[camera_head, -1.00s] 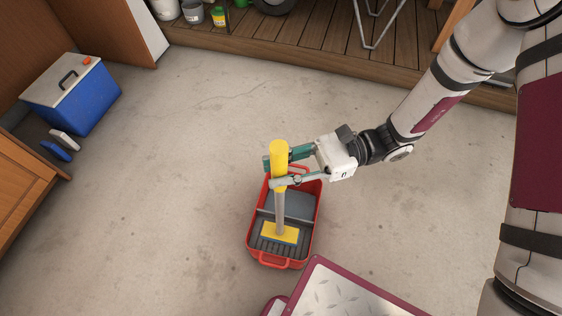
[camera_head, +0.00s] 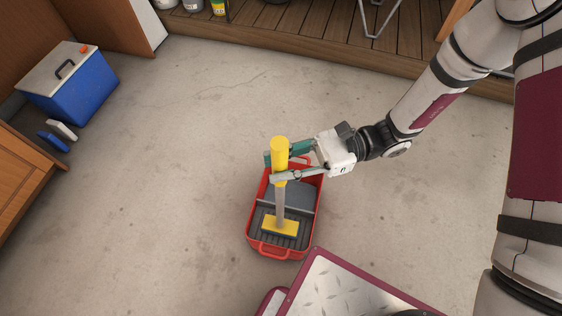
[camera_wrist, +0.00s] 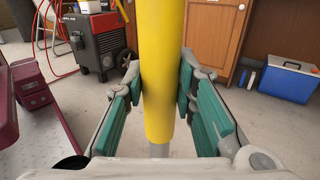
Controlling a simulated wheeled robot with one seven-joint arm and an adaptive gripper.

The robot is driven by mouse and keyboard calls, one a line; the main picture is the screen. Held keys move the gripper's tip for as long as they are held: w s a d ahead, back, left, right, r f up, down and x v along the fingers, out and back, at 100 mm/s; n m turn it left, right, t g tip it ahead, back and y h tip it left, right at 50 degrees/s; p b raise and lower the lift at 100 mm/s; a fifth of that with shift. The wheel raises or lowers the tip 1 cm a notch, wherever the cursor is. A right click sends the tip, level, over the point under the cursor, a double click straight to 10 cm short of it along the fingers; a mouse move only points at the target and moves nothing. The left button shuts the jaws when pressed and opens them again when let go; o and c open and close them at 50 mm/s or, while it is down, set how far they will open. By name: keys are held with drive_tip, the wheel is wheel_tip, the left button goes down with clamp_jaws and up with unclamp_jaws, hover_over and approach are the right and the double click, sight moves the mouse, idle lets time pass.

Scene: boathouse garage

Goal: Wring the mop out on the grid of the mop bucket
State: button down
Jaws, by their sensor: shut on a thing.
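The mop stands nearly upright in the head view, with a yellow grip (camera_head: 279,152), a grey shaft (camera_head: 280,200) and a yellow head (camera_head: 281,226). My gripper (camera_head: 279,167) is shut on the yellow grip, which also fills the middle of the wrist view (camera_wrist: 162,75) between the green finger pads. The red mop bucket (camera_head: 251,220) is on the floor below. The mop head is over the dark ribbed grid (camera_head: 272,242) in its near part. I cannot tell how firmly it presses there. The far compartment (camera_head: 290,193) looks grey.
A blue cooler (camera_head: 88,95) stands at the left, with a white and a blue small block (camera_head: 53,141) beside it. A wooden deck edge (camera_head: 300,45) runs along the back. The wrist view shows a red and black wheeled machine (camera_wrist: 100,45).

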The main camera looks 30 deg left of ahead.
sight(281, 144)
drive_tip(key=shift+f, duration=0.65)
idle(1.3)
drive_tip(key=shift+r, duration=0.1)
wheel_tip(281, 144, up, 9)
drive_tip(key=p, duration=0.7)
